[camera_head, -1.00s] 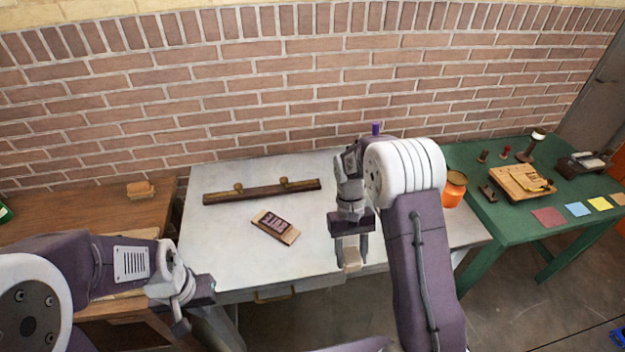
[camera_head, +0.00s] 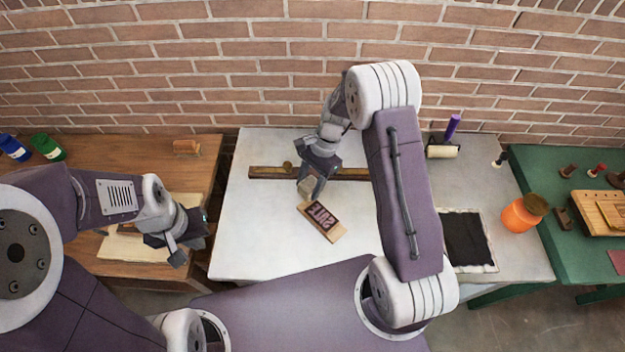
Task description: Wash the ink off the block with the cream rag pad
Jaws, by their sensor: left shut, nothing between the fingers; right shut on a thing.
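The block (camera_head: 323,222) lies flat and tilted on the white table (camera_head: 250,240); its face is dark with raised letters, and its near end is bare wood. My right gripper (camera_head: 310,188) is shut on the small cream rag pad (camera_head: 305,186), just above or at the block's upper left end; I cannot tell whether the pad touches it. My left gripper (camera_head: 180,252) is shut and empty over the wooden table at the left.
A dark wooden bar (camera_head: 265,172) with knobs lies behind the block. An orange jar (camera_head: 522,214), a black ink slab (camera_head: 466,240) and a roller (camera_head: 442,152) are at the right. The white table's left part is clear.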

